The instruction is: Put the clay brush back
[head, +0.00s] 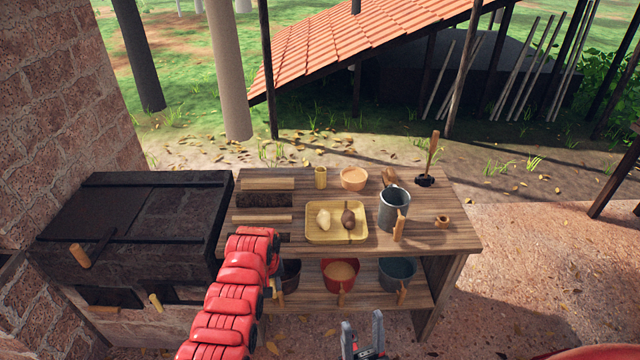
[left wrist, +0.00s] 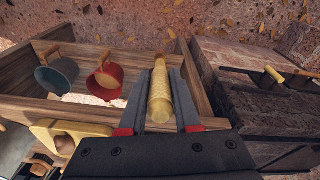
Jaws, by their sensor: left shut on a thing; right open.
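My left gripper (head: 275,285) is in front of the wooden bench, at its left part. In the left wrist view its fingers (left wrist: 161,90) are shut on a pale yellow, ridged rod (left wrist: 160,98), which looks like the clay brush's handle. Any bristles are hidden, and the rod barely shows in the head view. My right gripper (head: 362,330) is open and empty, low in front of the bench. A yellow tray (head: 313,236) on the bench top holds a pale lump and a brown lump. A yellowish cup (head: 320,177) stands behind it.
The bench (head: 455,240) also carries a grey metal mug (head: 393,208), a bowl (head: 353,178) and an upright wooden-handled tool (head: 431,158). Its lower shelf holds a red pot (head: 339,275) and a blue-grey pot (head: 398,272). A dark stove (head: 140,215) stands left.

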